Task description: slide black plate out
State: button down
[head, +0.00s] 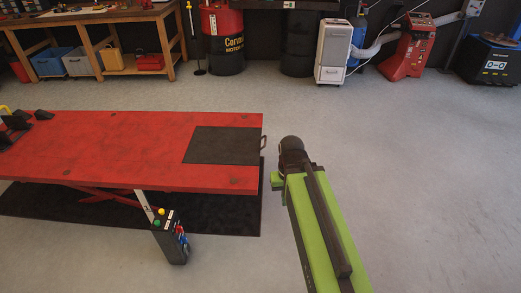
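The black plate (222,145) lies flat in the right end of the red lift table (110,146). A small handle (263,142) sticks out at the plate's right edge, past the end of the table. My green arm reaches up from the bottom right of the head view. Its dark end (292,152) is just right of the handle, with a visible gap between them. The fingers of my gripper are hidden or too small to make out, so I cannot tell whether it is open or shut.
A control box (170,240) with coloured buttons stands in front of the lift. A black mat (215,214) lies under the lift. A workbench (90,25), a red drum (224,45) and a white cabinet (333,52) stand at the back. The floor (420,170) on the right is clear.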

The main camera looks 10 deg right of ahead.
aim_at(224, 145)
jog(key=u, duration=0.1)
jog(key=i, duration=0.95)
jog(key=u, duration=1)
jog(key=i, duration=0.7)
jog(key=u, duration=0.85)
jog(key=k, duration=0.95)
jog(key=z, duration=0.1)
jog(key=i, duration=0.6)
jog(key=u, duration=0.05)
